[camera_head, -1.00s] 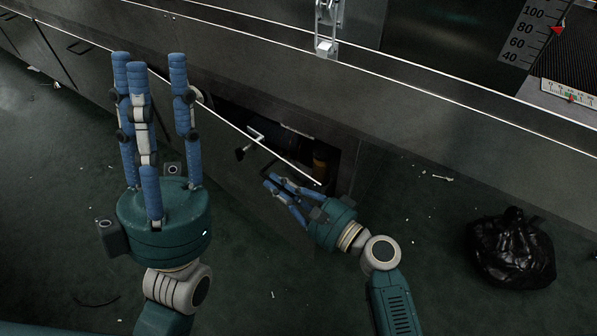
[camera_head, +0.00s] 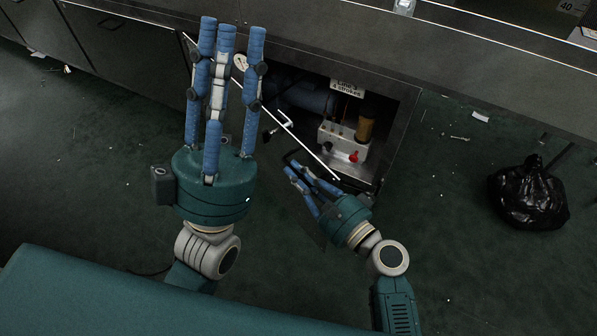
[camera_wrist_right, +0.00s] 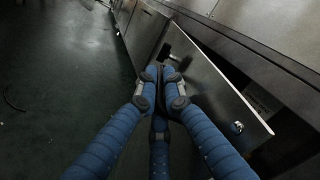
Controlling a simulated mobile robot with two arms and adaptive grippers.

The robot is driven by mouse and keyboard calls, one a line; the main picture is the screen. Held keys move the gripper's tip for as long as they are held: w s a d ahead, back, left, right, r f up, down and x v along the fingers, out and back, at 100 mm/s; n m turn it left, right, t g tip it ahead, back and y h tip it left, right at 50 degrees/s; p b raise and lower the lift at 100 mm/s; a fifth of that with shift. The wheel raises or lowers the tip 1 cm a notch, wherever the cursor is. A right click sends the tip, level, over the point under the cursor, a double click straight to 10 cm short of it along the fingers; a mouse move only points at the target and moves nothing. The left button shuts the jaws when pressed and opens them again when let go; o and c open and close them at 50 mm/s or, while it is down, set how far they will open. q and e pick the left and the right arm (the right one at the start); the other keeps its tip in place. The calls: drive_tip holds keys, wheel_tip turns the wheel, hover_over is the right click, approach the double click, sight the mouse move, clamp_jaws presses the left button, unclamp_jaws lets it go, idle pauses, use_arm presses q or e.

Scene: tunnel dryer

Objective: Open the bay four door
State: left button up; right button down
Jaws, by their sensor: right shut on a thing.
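The bay door (camera_head: 250,125) is a dark panel with a bright top edge, standing ajar from the cabinet and hinged at its left side. It also shows in the right wrist view (camera_wrist_right: 205,82), with a small metal latch (camera_wrist_right: 236,127) near its free end. My right gripper (camera_head: 297,172) is shut on the door's dark handle (camera_head: 290,157) on the outer face; its fingers hide much of the handle in the wrist view. My left gripper (camera_head: 230,28) is open and empty, its fingers pointing up the picture in front of the door's hinge side.
The open bay holds a blue cylinder (camera_head: 305,97), a white unit with a red knob (camera_head: 345,147), an amber container (camera_head: 365,122) and a label reading "4 strokes" (camera_head: 345,88). A black bag (camera_head: 528,195) lies on the floor at right. Floor near the door is mostly clear.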

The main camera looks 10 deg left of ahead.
drive_tip(key=c, duration=1.9)
unclamp_jaws()
drive_tip(key=shift+f, duration=0.2)
drive_tip(key=shift+r, duration=0.1)
drive_tip(key=v, duration=1.2)
